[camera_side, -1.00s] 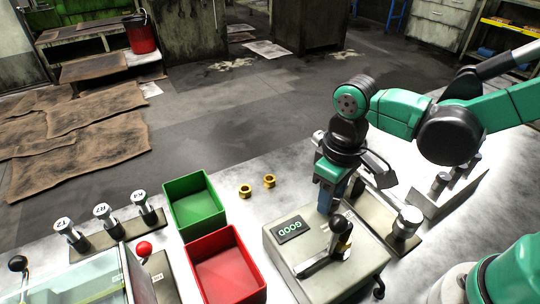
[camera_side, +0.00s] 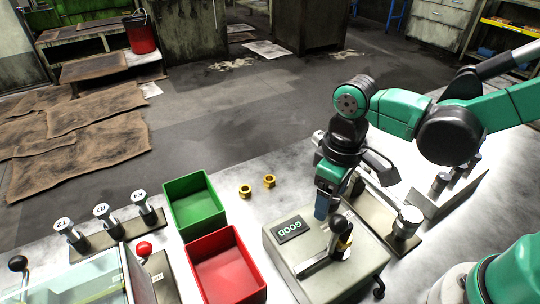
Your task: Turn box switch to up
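The box (camera_side: 285,255) is a grey-beige case at the lower middle right of the side view. Its small dark display (camera_side: 292,229) reads GOOD. My gripper (camera_side: 321,210) points down just above and behind the switch, in the picture close to the lever's top. I cannot tell whether it touches the lever. Its fingers look close together, but their gap is hidden from this angle.
A green bin (camera_side: 194,203) and a red bin (camera_side: 228,270) stand left of the box. Two brass nuts (camera_side: 257,186) lie behind on the metal table. A rack of labelled cylinders (camera_side: 103,220) is at left.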

